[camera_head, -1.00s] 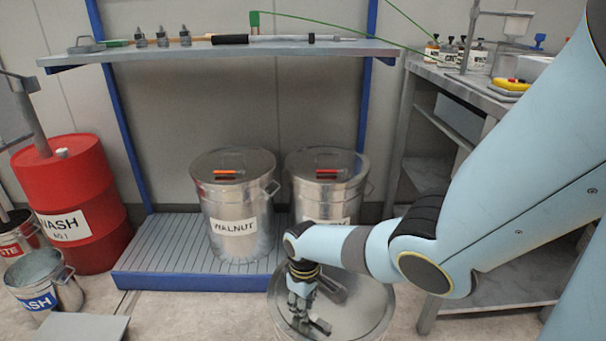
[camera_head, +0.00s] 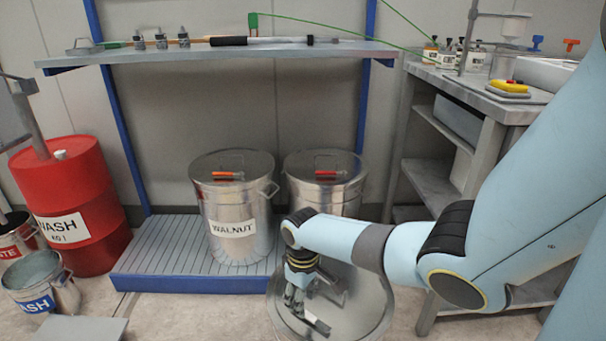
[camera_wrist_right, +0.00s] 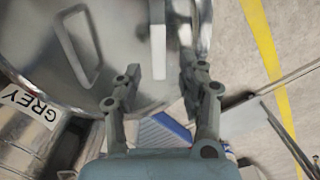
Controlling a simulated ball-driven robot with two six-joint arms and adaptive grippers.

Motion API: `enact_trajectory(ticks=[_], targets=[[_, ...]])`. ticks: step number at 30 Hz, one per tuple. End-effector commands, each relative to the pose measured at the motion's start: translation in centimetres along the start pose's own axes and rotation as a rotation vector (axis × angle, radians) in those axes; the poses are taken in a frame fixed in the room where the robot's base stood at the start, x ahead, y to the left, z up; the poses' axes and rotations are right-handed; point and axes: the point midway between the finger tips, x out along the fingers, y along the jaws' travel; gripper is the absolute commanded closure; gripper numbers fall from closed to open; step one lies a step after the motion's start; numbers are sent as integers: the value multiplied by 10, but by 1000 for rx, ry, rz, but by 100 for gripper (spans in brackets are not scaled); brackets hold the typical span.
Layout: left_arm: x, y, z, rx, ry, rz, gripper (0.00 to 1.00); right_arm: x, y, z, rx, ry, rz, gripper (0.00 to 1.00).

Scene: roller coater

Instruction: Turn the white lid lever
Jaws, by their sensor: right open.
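A metal drum with a round lid (camera_head: 362,300) stands on the floor in front of the rack, low in the head view. My right gripper (camera_head: 299,306) points down over the left part of this lid and is open. The white lid lever (camera_wrist_right: 158,42) shows in the right wrist view as a pale upright bar, just ahead of the gap between the open fingertips (camera_wrist_right: 160,72). Contact cannot be told. In the head view a small light piece by the fingers may be the lever. A wire handle (camera_wrist_right: 78,48) stands on the lid. My left gripper is out of view.
The WALNUT drum (camera_head: 232,248) and another drum (camera_head: 325,196), both with red-orange levers, stand on the blue-edged rack (camera_head: 160,255). A red WASH barrel (camera_head: 75,190) and buckets are at left. A workbench (camera_head: 510,112) is at right, partly behind my right arm.

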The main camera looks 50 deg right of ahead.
Motion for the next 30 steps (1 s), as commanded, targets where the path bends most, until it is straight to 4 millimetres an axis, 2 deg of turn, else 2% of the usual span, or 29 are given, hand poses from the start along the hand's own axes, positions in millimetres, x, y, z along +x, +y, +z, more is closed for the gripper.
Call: enact_trajectory(ticks=[6,12,18,30], targets=[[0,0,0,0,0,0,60,-44,2,-1,-3,4,4,60],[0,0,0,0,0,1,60,-74,1,-1,-2,2,3,60],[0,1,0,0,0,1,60,-82,0,0,-2,0,1,60],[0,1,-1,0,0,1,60,-82,0,0,-2,1,1,60]])
